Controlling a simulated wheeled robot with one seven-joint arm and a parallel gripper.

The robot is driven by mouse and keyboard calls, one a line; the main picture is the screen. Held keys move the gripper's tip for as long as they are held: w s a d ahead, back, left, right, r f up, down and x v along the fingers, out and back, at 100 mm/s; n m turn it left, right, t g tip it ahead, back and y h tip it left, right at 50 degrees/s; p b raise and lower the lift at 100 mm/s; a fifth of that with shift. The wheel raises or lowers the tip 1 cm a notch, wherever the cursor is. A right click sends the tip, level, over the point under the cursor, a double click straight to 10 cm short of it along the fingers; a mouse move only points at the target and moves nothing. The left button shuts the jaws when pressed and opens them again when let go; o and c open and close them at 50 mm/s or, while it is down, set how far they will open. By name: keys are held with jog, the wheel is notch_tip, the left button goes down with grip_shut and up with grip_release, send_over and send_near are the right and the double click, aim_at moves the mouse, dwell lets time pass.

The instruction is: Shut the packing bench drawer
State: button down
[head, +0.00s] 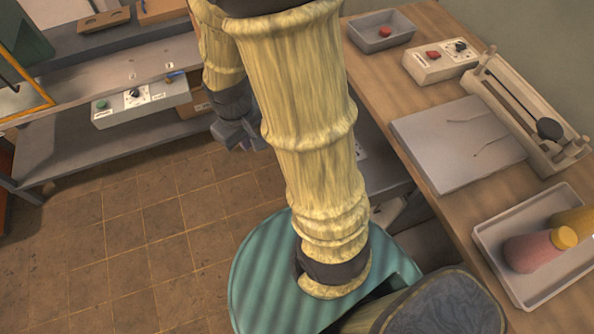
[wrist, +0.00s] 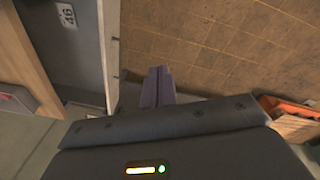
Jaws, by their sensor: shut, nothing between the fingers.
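The packing bench (head: 440,185) runs down the right side in the head view. Its drawer (head: 388,176) stands open under the bench top, partly hidden behind my sleeved arm. In the wrist view the grey drawer interior (wrist: 80,45), with a label reading 46, lies beside the wooden bench edge. The pale drawer front (wrist: 112,50) has a small dark handle. My gripper (wrist: 159,72) is shut and empty, on the floor side of the drawer front, with a narrow gap showing between them. My gripper (head: 238,136) also shows left of my arm in the head view.
On the bench are a grey tray with a red item (head: 382,34), a control box (head: 438,62), a flat grey plate (head: 460,142), a sealer-like device (head: 525,112) and a tray of bottles (head: 520,285). A shelf unit (head: 100,140) stands left. Tiled floor between is clear.

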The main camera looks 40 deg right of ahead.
jog(key=w+d+f+n+g+h+b, duration=0.1)
jog(key=f+n+b, duration=0.3)
jog(key=f, duration=0.6)
jog(key=w+d+f+n+g+h+b, duration=0.1)
jog(key=w+d+f+n+h+b, duration=0.3)
jog(key=f, duration=0.6)
jog(key=w+d+f+n+g+h+b, duration=0.1)
jog(key=w+d+f+n+h+b, duration=0.1)
jog(key=f, duration=0.9)
jog(key=w+n+h+b, duration=0.1)
jog(key=n+b, duration=0.1)
jog(key=shift+d+n, duration=0.15)
jog(key=shift+n, duration=0.15)
jog(key=d+r+p+x, duration=0.1)
jog(key=d+r+x, duration=0.1)
jog(key=x, duration=1)
jog(key=shift+s+d+f, duration=0.2)
jog(key=shift+s+d, duration=0.15)
jog(key=shift+w+d, duration=0.1)
jog(key=shift+d, duration=0.05)
